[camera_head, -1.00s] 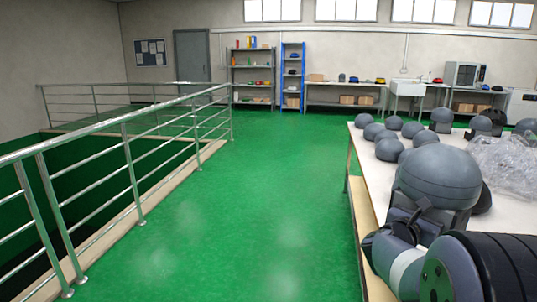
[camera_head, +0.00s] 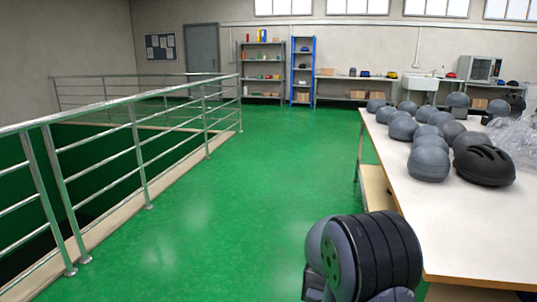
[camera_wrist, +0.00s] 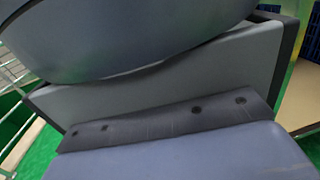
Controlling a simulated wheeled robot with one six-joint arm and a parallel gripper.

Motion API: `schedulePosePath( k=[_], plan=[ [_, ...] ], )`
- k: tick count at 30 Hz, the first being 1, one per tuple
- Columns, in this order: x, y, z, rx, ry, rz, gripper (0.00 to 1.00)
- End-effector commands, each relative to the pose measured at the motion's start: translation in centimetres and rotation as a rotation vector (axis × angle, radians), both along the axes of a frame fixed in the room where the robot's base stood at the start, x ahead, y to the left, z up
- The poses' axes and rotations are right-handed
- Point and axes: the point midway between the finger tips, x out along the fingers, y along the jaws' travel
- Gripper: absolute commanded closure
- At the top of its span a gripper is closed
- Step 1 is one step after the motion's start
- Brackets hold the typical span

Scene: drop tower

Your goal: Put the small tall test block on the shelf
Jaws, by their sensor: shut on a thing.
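My gripper (camera_wrist: 165,122) is shut on a grey dome-topped block (camera_wrist: 150,30), which fills much of the wrist view. In the head view, part of a grey dome (camera_head: 316,238) shows beside my wrist at the bottom, left of the table; my arm hides the rest and the jaws. I cannot tell the held block's full height. A grey shelf unit (camera_head: 240,72) with small coloured items stands at the back wall. A narrow blue shelf unit (camera_head: 293,75) stands right of it.
A white-topped table (camera_head: 450,225) at the right bears several grey domed blocks (camera_head: 428,160), a black helmet (camera_head: 484,166) and clear plastic wrap (camera_head: 515,140). A metal railing (camera_head: 135,150) guards a floor opening at the left. Green floor (camera_head: 250,180) lies clear between.

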Motion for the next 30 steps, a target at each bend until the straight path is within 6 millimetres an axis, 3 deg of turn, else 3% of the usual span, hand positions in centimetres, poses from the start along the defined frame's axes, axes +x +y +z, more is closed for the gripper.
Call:
schedulePosePath(
  k=[7,21,30],
  plan=[
    [-0.7,2.3,-2.8,-0.002,-0.004,0.075,1.0],
    [-0.7,2.2,1.3,-0.001,-0.006,0.071,1.0],
    [-0.7,2.2,6.4,-0.001,-0.006,0.071,1.0]
  ],
)
